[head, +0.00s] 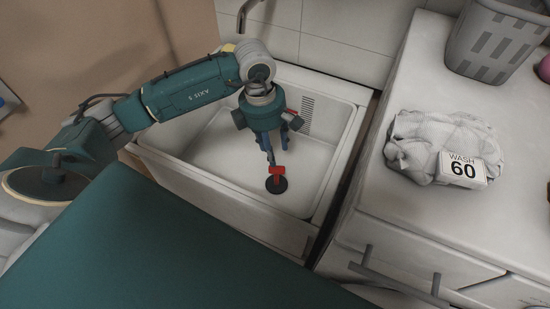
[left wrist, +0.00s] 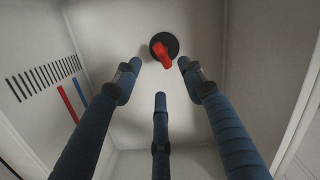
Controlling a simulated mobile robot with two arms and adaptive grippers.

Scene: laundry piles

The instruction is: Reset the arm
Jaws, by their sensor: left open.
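My left arm reaches in from the left in the head view. Its gripper (head: 276,148) is over the white sink (head: 325,174), pointing down into it, open and empty. In the left wrist view the blue fingers (left wrist: 155,85) of this gripper are spread apart. A red plug handle on a black disc (head: 277,181) lies on the sink floor just below the fingertips. It also shows beyond the fingers in the left wrist view (left wrist: 165,53), and I see no finger closed on it. My right gripper is not in view.
A white counter with drawers (head: 370,205) stands right of the sink. On it lie a grey-white cloth pile (head: 420,135) with a "WASH 60" card (head: 462,170) and a grey basket (head: 494,45). A tap (head: 245,15) is behind the sink. A tiled wall (head: 345,35) closes the back.

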